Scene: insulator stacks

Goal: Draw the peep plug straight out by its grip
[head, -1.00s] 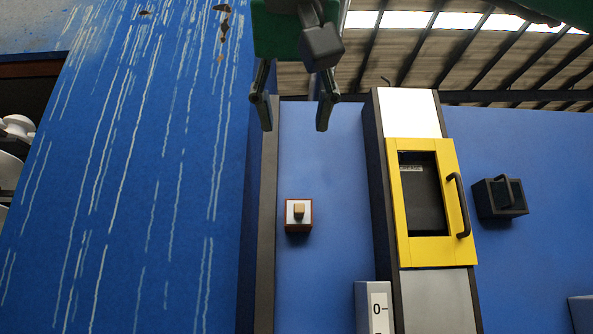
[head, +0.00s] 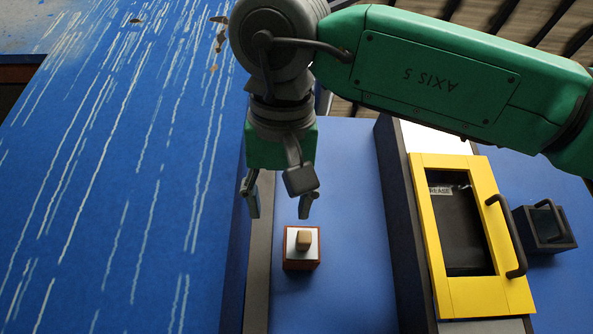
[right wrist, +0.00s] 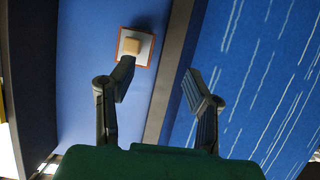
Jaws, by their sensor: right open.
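The peep plug is a small tan block-shaped grip (head: 304,240) on a white plate with a reddish-brown frame (head: 301,264), mounted on the blue panel. It also shows in the right wrist view (right wrist: 131,46), above and beyond the left-hand finger. My right gripper (head: 280,206) is open and empty, with its fingertips just above and to the left of the plug in the head view. In the right wrist view the two fingers (right wrist: 157,85) are apart, and the plug lies outside the gap between them. My left gripper is not in view.
A yellow-framed door (head: 464,300) with a dark window and handle stands on a column right of the plug. A dark box with a handle (head: 545,228) is farther right. A dark grey strip (head: 258,280) and a white-streaked blue surface (head: 110,180) lie left.

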